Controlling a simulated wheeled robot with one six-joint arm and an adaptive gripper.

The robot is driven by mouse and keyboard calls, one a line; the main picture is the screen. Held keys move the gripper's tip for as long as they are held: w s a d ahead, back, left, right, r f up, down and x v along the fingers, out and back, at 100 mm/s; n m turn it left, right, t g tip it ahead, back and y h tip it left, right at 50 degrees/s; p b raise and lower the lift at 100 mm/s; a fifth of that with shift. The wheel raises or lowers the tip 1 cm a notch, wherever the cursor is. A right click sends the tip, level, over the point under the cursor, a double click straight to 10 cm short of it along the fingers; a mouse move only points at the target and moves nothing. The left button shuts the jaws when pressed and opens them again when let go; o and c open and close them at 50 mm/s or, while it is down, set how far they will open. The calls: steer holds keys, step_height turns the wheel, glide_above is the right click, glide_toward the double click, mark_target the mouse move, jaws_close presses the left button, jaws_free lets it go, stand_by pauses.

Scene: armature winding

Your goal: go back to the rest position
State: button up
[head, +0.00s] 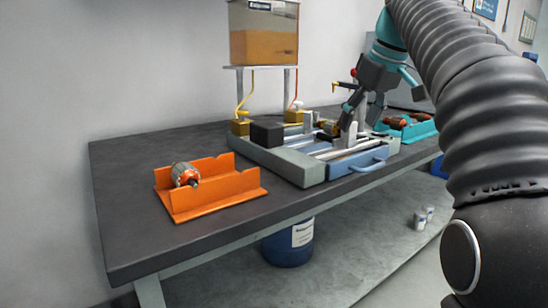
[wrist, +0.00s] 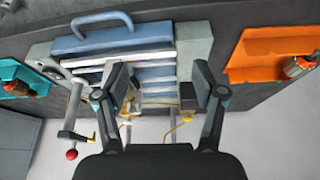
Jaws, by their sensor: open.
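My gripper (head: 362,104) is above the right part of the winding machine (head: 300,170) in the head view. In the wrist view my gripper (wrist: 165,85) has its two fingers spread wide, with the machine's bars between and beyond them. I see nothing held between the fingers. A copper-coloured armature (head: 330,128) appears to sit in the machine just left of the fingers; the gripper partly hides that area, and I cannot tell whether they touch.
An orange tray (head: 225,197) holds one armature (head: 185,174) at the left. A teal tray (head: 415,132) with copper-coloured armatures (head: 395,122) is at the right. A tank (head: 264,35) stands behind the machine. A red-knobbed lever (wrist: 72,153) rises beside the gripper.

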steer(key=s+f+m+h, duration=0.1)
steer(key=s+f+m, duration=0.2)
steer(key=s+f, duration=1)
steer(key=s+a+f+m+t+h, duration=0.1)
steer(key=s+f+m, duration=0.2)
steer(key=s+f, duration=1)
step_height(320, 180, down, 5)
steer(key=shift+a+r+t, duration=0.15)
steer(key=shift+r+t, duration=0.05)
steer(key=shift+t, duration=0.1)
